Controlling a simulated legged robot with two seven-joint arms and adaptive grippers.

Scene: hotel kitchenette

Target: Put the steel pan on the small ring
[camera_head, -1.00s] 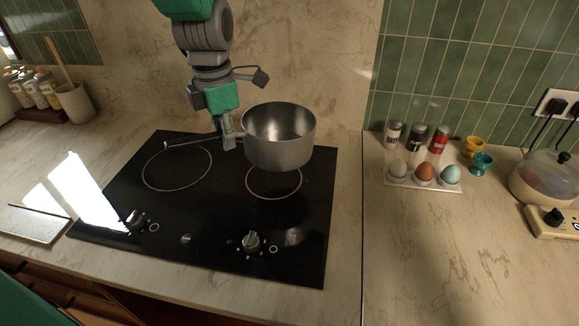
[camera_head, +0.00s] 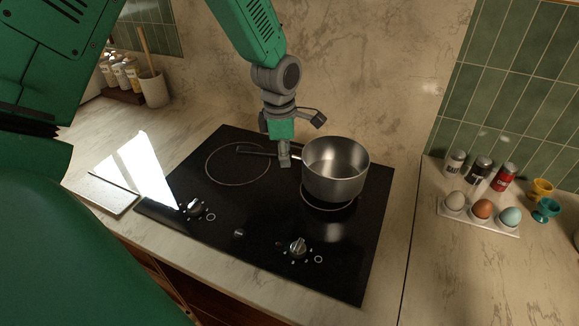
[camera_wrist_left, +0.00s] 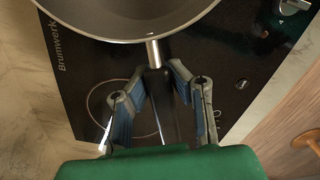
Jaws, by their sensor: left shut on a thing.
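The steel pan (camera_head: 335,182) is upright over the small ring (camera_head: 329,208), the right-hand one on the black hob (camera_head: 250,216). The front arc of the ring shows below the pan's base; the rest is hidden. I cannot tell whether the base touches the glass. My left gripper (camera_head: 284,161) is shut on the pan's handle, left of the bowl. The left wrist view shows its fingers (camera_wrist_left: 157,78) on either side of the dark handle, with the pan's rim (camera_wrist_left: 125,38) ahead. My right gripper is not in view.
The larger ring (camera_head: 238,164) is bare. Knobs (camera_head: 298,247) line the hob's front. Right of it stand an egg tray (camera_head: 478,222) with eggs, shakers (camera_head: 479,168) and egg cups (camera_head: 547,209). A utensil crock (camera_head: 154,90) and jars stand at the back left.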

